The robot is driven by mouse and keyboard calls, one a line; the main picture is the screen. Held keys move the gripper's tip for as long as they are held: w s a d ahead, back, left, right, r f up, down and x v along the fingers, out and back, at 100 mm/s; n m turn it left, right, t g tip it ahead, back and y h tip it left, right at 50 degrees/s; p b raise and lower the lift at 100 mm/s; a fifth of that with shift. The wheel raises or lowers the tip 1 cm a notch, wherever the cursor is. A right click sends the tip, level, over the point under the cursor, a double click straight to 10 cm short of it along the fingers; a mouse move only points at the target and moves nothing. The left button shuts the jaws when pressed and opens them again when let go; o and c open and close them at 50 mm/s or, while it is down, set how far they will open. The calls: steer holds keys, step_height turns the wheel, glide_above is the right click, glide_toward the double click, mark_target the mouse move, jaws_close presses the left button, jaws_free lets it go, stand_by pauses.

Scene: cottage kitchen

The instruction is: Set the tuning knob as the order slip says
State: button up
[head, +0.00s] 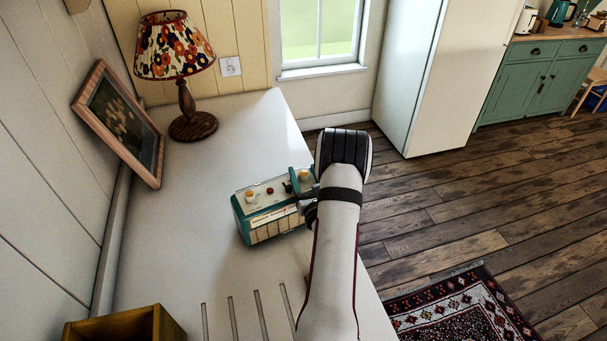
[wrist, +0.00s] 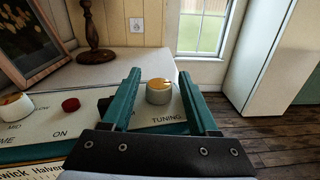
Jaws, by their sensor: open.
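A teal and cream radio (head: 262,208) stands on the white counter, partly hidden by my arm in the head view. Its tuning knob (wrist: 159,92), white with an orange-tan top, sits above the printed word TUNING in the wrist view. My gripper (wrist: 158,82) is open, with one teal finger on each side of the tuning knob and visible gaps between. The knob also shows in the head view (head: 303,175). A red button (wrist: 71,104) marked ON and another white knob (wrist: 15,106) sit to its left. No order slip can be made out.
A lamp with a flowered shade (head: 175,45) and a leaning picture frame (head: 118,125) stand at the back left of the counter (head: 185,235). A wooden box (head: 125,325) is at the front left. Slots or bars lie near the counter's front. The counter left of the radio is clear.

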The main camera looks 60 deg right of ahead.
steer(key=n+t+y, duration=0.4)
steer(key=y, duration=0.1)
steer(key=shift+s+d, duration=0.15)
steer(key=shift+d, duration=0.05)
steer(key=v, duration=1.6)
steer(key=w+a+r+n+t+y, duration=0.1)
steer(key=w+a+r+n+y, duration=0.5)
steer(key=w+a+n+y, duration=0.5)
steer(key=w+a+r+n+g+y, duration=0.2)
steer(key=w+a+y, duration=0.1)
steer(key=a, duration=0.3)
steer(key=w+a+r+n+g+y, duration=0.1)
steer(key=w+a+n+g+y, duration=0.2)
steer(key=a, duration=0.4)
steer(key=shift+a+r+n, duration=0.25)
steer(key=shift+r+n, duration=0.05)
steer(key=shift+r, duration=0.1)
